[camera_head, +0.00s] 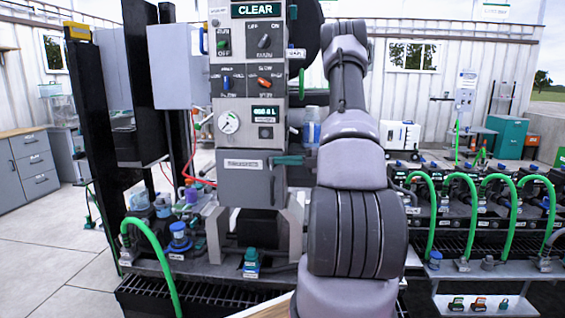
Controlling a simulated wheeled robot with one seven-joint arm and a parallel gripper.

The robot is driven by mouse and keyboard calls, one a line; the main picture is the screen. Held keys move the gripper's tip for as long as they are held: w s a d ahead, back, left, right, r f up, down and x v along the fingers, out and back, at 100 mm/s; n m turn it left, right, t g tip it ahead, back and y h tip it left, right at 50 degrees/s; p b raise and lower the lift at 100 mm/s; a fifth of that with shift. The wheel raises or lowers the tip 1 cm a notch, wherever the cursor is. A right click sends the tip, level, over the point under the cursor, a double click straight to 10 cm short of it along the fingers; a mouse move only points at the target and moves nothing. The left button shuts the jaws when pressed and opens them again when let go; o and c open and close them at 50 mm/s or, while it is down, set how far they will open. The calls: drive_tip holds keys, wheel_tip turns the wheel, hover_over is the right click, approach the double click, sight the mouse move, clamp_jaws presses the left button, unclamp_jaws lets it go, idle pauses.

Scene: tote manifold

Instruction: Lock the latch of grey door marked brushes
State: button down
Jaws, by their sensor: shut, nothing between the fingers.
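A grey door (245,186) sits low on the front of the grey control column. It looks closed. A pale label (243,164) on its upper part is too small to read surely. A dark teal handle (287,160), which looks like its latch, lies roughly level at the door's upper right edge. Whether it is locked, I cannot tell. My own arm rises just right of the door and covers what lies behind it. I cannot make out my gripper; its fingers do not show.
Above the door are a pressure gauge (229,123), several switches and a CLEAR sign (258,10). A green hose (155,255) arches at the lower left. Several green hoses stand over the right-hand rack. A black post (90,110) stands at left. Open floor (45,240) lies beyond it.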

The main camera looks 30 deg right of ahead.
sight(271, 157)
drive_tip(key=shift+w+a+r+g+h, duration=0.1)
drive_tip(key=shift+r+g+h, duration=0.25)
drive_tip(key=shift+h, duration=0.25)
drive_tip(key=g+h, duration=0.1)
drive_tip(key=h, duration=0.1)
drive_tip(key=a+r+g+h, duration=0.1)
drive_tip(key=h, duration=0.1)
drive_tip(key=w+g+h, duration=0.1)
drive_tip(key=g+h, duration=0.1)
drive_tip(key=shift+a+r, duration=0.3)
drive_tip(key=shift+r, duration=0.1)
drive_tip(key=shift+w+a+r, duration=0.15)
drive_tip(key=shift+w+a, duration=0.3)
drive_tip(key=shift+a, duration=0.2)
drive_tip(key=shift+r, duration=0.1)
drive_tip(key=shift+r, duration=0.7)
drive_tip(key=v, duration=1)
drive_tip(key=shift+d+r, duration=0.25)
drive_tip(key=shift+r, duration=0.05)
